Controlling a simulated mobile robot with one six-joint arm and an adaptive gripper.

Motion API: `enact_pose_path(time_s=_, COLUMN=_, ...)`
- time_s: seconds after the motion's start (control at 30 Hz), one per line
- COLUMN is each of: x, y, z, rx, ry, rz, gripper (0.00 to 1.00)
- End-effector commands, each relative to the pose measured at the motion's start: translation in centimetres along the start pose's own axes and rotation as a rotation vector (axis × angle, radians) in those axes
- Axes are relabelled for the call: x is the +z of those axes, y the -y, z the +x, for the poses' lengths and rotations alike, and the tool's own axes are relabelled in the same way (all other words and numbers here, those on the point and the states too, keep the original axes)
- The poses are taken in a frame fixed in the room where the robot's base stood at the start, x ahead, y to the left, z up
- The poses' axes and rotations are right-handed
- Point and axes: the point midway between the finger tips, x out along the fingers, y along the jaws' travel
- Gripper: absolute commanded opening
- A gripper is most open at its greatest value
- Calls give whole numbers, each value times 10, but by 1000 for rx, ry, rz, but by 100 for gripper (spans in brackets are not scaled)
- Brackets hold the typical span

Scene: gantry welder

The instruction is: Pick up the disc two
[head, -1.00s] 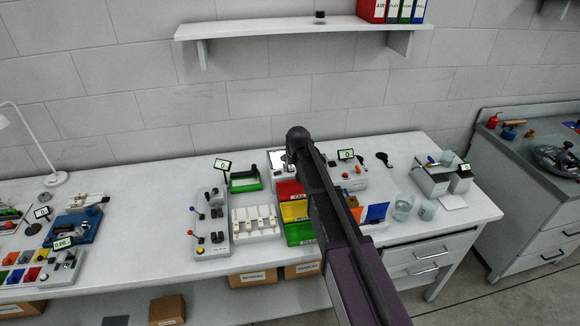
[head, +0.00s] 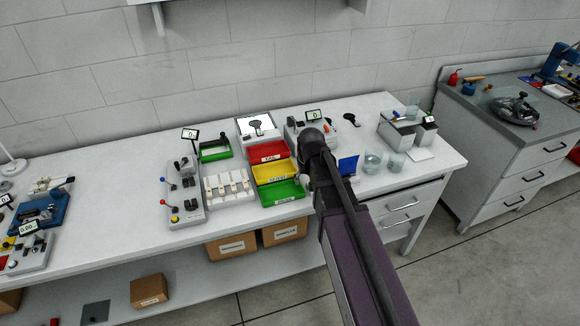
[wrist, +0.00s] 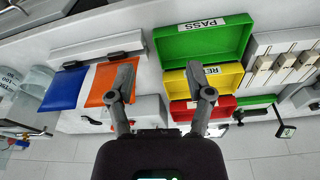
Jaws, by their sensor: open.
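I cannot tell which thing is disc two; no disc with a readable mark shows. A flat black round piece with a handle lies on a white lit panel (head: 246,134) at the back of the bench, and a similar black piece (head: 351,119) lies on the bench further right. My gripper (wrist: 162,96) is open and empty in the wrist view, with its fingers spread above the bench between the orange piece (wrist: 111,84) and the coloured trays. In the head view my arm hides the gripper and part of the bench.
Red (head: 267,152), yellow (head: 274,170) and green (head: 283,192) trays stand in a row beside a white slotted rack (head: 228,187). Glass beakers (head: 373,161) stand at right, near a grey box (head: 400,128). The bench's front right is fairly clear.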

Motion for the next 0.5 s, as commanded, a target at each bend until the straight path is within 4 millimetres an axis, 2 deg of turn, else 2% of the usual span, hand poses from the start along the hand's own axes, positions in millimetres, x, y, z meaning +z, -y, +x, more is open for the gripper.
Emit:
enact_pose_path(time_s=0.03, x=26, y=-10, z=6, rx=3, ry=17, rz=15, gripper=67)
enact_pose_path(time_s=0.3, x=133, y=-51, z=18, rx=10, ry=127, rz=91, gripper=67)
enact_pose_path(time_s=0.4, x=156, y=-59, z=20, rx=10, ry=154, rz=109, gripper=67)
enact_pose_path(time_s=0.5, x=167, y=-62, z=20, rx=10, ry=168, rz=119, gripper=67)
